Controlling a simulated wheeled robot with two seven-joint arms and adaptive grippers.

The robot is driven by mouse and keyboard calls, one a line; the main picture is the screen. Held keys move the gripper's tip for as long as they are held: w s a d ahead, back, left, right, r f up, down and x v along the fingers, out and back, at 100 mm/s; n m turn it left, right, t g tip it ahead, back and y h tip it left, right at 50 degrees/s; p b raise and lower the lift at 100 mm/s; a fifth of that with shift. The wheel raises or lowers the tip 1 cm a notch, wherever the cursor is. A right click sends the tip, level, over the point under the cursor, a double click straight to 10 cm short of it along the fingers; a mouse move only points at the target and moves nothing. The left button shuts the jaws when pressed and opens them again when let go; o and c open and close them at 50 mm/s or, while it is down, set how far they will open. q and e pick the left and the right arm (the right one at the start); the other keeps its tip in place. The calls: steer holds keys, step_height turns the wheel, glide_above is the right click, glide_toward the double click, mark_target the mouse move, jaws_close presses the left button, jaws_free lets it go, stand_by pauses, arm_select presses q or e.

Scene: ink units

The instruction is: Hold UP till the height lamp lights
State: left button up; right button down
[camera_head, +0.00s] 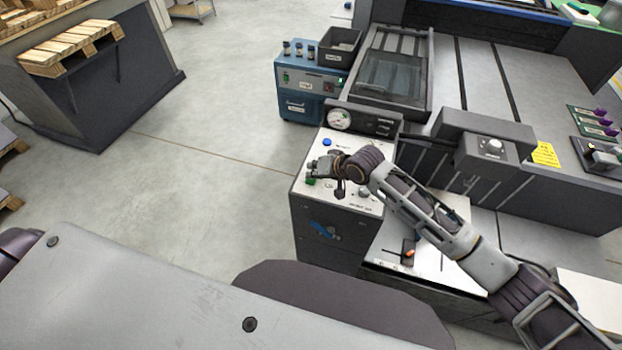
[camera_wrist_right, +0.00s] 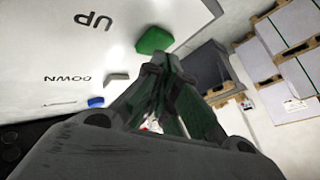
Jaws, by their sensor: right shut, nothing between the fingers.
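A control panel (camera_head: 340,185) with a white top stands right of centre in the head view. A green button (camera_head: 310,181) is at its left front edge, and a blue button (camera_head: 326,142) is farther back. In the wrist view the green button (camera_wrist_right: 155,40) lies near the UP label (camera_wrist_right: 93,20); a pale button (camera_wrist_right: 117,76) and the blue one (camera_wrist_right: 96,102) lie near DOWN. My right gripper (camera_head: 318,167) is shut and empty over the panel, fingertips (camera_wrist_right: 160,65) close to the green button. I cannot tell whether they touch. My left gripper is out of view. I cannot identify the height lamp.
A round gauge (camera_head: 339,119) stands at the panel's back. A blue box unit (camera_head: 304,80) is behind it, and a large machine (camera_head: 480,80) fills the right. A dark bench with a pallet (camera_head: 72,47) stands at the upper left. Floor between is clear.

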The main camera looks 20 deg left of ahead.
steer(key=shift+f, duration=0.45)
stand_by(1.6)
steer(key=shift+r, duration=0.15)
stand_by(3.0)
steer(key=shift+r+p, duration=0.8)
steer(key=shift+p, duration=0.3)
steer(key=shift+r+p, duration=1.85)
steer(key=shift+r, duration=0.65)
steer(key=shift+s, duration=0.15)
